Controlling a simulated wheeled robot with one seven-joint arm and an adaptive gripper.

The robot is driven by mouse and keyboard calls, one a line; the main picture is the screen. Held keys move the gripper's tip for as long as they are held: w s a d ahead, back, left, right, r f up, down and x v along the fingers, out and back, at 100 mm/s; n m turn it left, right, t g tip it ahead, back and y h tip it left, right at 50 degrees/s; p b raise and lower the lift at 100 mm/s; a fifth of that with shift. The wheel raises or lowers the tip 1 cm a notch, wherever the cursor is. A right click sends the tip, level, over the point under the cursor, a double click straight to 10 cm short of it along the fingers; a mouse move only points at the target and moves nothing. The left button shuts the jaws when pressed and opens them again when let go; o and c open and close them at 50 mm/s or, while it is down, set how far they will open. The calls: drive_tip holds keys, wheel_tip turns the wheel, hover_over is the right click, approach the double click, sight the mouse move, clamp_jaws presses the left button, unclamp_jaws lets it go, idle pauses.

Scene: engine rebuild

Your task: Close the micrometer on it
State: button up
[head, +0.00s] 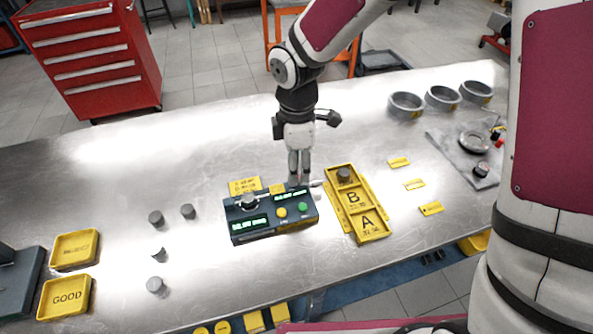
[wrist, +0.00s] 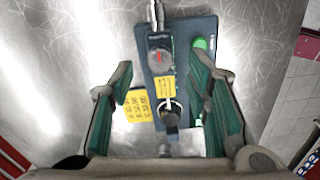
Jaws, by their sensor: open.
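The micrometer (head: 270,226) is a dark box with green displays and yellow and green buttons, near the middle of the bench. A grey round piece (head: 248,201) sits on its left part. In the wrist view the micrometer (wrist: 183,35) runs up the middle. A grey round piece with a red mark (wrist: 160,58), a yellow tag and a dark ring-shaped part (wrist: 170,113) lie along it. My gripper (head: 299,180) is at the micrometer's back right edge, pointing down. In the wrist view my gripper (wrist: 165,95) is open, its fingers either side of the ring-shaped part, apparently holding nothing.
Yellow trays (head: 64,298), one marked GOOD, are at the far left. Metal rings (head: 406,105) stand back right.

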wheel_tip(320, 180, up, 9)
idle(0.3)
idle(0.4)
drive_tip(key=s+d+r+m+t+h, duration=0.1)
drive_tip(key=s+d+r+m+t, duration=0.2)
drive_tip(key=s+d+r+m, duration=0.55)
drive_tip(key=s+d+r+m+t+y, duration=0.1)
drive_tip(key=s+d+r+m+t, duration=0.1)
drive_tip(key=s+d+r+m, duration=0.3)
drive_tip(key=s+d+m, duration=0.4)
drive_tip(key=s+m, duration=0.1)
drive_tip(key=m, duration=0.1)
drive_tip(key=shift+d+r, duration=0.15)
drive_tip(key=shift+d, duration=0.15)
drive_tip(key=shift+a, duration=0.15)
idle(1.4)
